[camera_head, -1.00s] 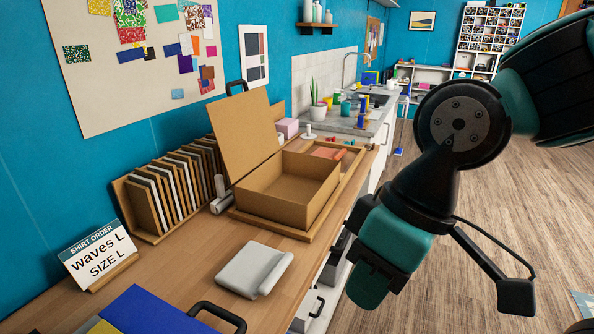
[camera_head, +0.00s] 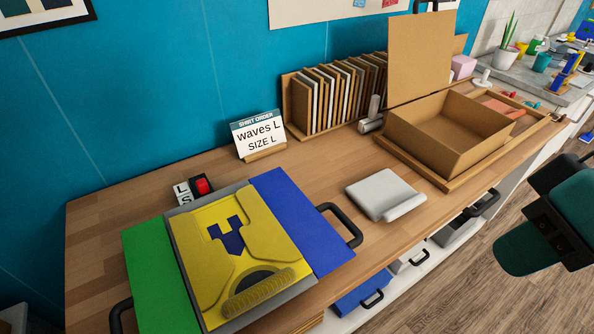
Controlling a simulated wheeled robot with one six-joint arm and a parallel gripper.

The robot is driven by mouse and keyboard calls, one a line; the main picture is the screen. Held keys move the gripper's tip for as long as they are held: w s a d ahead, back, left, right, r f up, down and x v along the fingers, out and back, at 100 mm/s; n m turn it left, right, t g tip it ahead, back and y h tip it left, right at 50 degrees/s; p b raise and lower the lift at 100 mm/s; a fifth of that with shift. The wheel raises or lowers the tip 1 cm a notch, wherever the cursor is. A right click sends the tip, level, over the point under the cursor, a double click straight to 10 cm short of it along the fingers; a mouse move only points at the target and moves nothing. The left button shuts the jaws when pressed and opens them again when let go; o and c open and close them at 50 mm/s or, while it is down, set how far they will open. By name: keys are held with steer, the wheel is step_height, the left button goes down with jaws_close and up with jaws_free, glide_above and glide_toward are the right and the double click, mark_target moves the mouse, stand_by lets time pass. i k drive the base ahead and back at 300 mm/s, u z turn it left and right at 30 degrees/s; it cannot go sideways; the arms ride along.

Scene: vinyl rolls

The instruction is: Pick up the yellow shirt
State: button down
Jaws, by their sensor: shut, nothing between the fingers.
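The yellow shirt (camera_head: 207,271) lies folded flat on the middle of a folding board at the lower left. It has a dark blue emblem, and a thick ribbed roll runs along its near edge beside a dark oval opening. The board has a green flap (camera_head: 152,270) on the left, a blue flap (camera_head: 300,222) on the right and grey edges. Part of my teal and black arm shows at the right edge, over the floor and well apart from the shirt. My gripper's fingertips do not show.
A folded grey-white item (camera_head: 378,193) lies right of the board. An open cardboard box (camera_head: 400,133) stands behind it in a wooden tray. An order sign (camera_head: 258,133) reads "waves L, SIZE L". A rack of boards (camera_head: 300,108) stands by the wall. Black handles stick out beside the flaps.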

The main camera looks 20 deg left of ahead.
mark_target(252, 281)
steer(key=u, duration=0.85)
steer(key=k, duration=0.6)
steer(key=u, duration=1.2)
steer(key=i, duration=0.5)
steer(key=z, duration=0.05)
